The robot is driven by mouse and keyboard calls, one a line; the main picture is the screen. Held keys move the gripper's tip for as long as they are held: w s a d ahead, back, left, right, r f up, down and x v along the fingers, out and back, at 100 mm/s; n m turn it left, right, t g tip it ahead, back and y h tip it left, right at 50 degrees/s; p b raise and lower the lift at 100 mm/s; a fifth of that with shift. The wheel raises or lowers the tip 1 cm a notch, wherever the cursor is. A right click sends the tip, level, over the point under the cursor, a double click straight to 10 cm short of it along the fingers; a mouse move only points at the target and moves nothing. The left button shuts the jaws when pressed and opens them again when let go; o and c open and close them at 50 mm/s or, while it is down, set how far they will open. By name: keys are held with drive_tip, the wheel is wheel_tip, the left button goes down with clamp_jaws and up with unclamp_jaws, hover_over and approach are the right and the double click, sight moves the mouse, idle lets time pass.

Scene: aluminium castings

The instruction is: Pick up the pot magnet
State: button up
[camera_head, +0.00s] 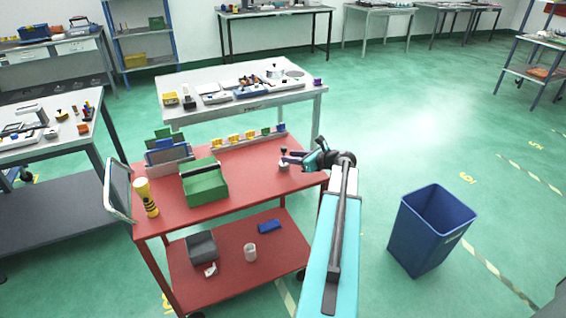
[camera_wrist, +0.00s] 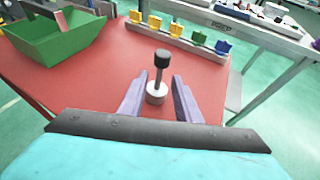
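The pot magnet is a short silver cylinder with a black stem and knob; it stands upright on the red cart top in the wrist view (camera_wrist: 157,97). It also shows small near the cart's right end in the head view (camera_head: 284,166). My gripper (camera_wrist: 160,78) is open, with one purple finger to the left of the magnet and one to the right. A gap shows on each side, and the fingers do not appear to touch it. In the head view, my gripper (camera_head: 291,158) is beside the magnet's upper part.
A green bin (camera_head: 205,186) and a yellow flashlight (camera_head: 146,198) stand on the red cart (camera_head: 240,180). A rail of coloured clips (camera_wrist: 178,38) runs along the cart's back edge. A grey table (camera_head: 180,115) stands behind; a blue waste bin (camera_head: 430,230) is on the right.

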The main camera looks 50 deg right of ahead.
sight(285, 164)
drive_tip(key=shift+x, duration=1.75)
drive_tip(key=shift+w+p, duration=0.15)
drive_tip(key=shift+p, duration=0.15)
drive_tip(key=p+x, duration=0.1)
drive_tip(key=x, duration=0.2)
drive_tip(key=shift+w, duration=0.2)
drive_tip(key=shift+p+x, duration=0.35)
drive_tip(key=shift+x, duration=0.45)
drive_tip(key=shift+a, duration=0.1)
clamp_jaws()
